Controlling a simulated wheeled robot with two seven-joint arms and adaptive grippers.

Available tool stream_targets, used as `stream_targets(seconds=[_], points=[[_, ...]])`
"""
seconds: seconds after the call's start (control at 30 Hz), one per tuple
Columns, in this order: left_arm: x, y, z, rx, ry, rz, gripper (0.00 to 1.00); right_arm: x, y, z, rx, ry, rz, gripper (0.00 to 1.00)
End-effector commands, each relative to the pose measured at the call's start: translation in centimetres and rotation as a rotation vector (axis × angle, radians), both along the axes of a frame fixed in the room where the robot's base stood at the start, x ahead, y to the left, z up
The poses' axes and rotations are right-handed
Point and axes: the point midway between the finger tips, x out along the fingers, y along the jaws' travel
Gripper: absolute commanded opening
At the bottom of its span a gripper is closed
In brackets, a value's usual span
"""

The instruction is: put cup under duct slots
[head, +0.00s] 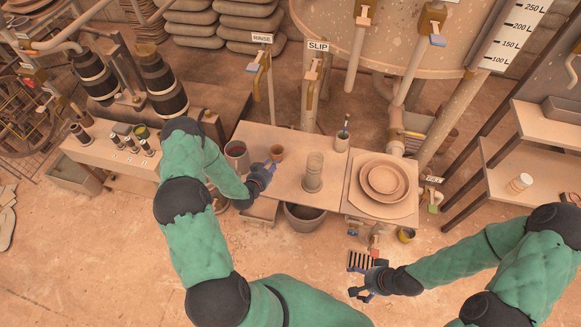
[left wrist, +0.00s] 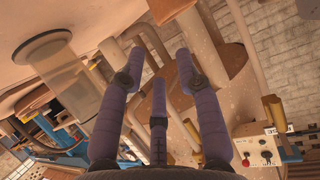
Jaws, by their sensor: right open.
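A small brown cup (head: 277,151) stands on the work table, and a tan-brown form that looks like it (left wrist: 168,9) shows at the top edge of the left wrist view. My left gripper (head: 271,166) is close beside the cup on its near side. Its fingers (left wrist: 160,62) are spread with nothing between them, and the cup-like form lies beyond their tips. My right gripper (head: 362,294) is open and empty, low over the floor in front of the table. I cannot clearly make out the duct slots; a dark slatted piece (head: 360,261) lies near my right gripper.
A clear cylinder (head: 314,172) stands right of the cup and a grey-brown mug (head: 237,155) left of it. A brush holder (head: 342,141) and stacked round dishes (head: 384,180) stand further right. RINSE and SLIP taps hang behind. A bucket (head: 305,216) sits below the table's front.

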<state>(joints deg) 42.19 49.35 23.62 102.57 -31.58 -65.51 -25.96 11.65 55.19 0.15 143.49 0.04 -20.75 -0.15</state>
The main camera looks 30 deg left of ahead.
Motion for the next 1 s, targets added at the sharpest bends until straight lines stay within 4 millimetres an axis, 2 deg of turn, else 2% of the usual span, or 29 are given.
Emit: stream_targets(seconds=[0.17, 0.43, 0.67, 0.8, 1.0], points=[[1.0, 0.7, -0.2, 0.019, -0.021, 0.0, 0.34, 0.1, 0.0, -0.3, 0.0, -0.003, 0.001, 0.89], [4.5, 0.8, -1.8, 0.016, -0.019, 0.0, 0.34, 0.1, 0.0, -1.4, 0.0, -0.001, 0.001, 0.89], [6.2, 0.9, -2.7, 0.015, -0.018, 0.0, 0.34, 0.1, 0.0, -2.1, 0.0, -0.001, 0.001, 0.89], [8.0, 0.9, -3.8, 0.014, -0.018, 0.0, 0.34, 0.1, 0.0, -3.0, 0.0, -0.001, 0.001, 0.89], [9.8, 1.0, -4.3, 0.014, -0.017, 0.001, 0.34, 0.1, 0.0, -3.5, 0.0, -0.001, 0.001, 0.89]])
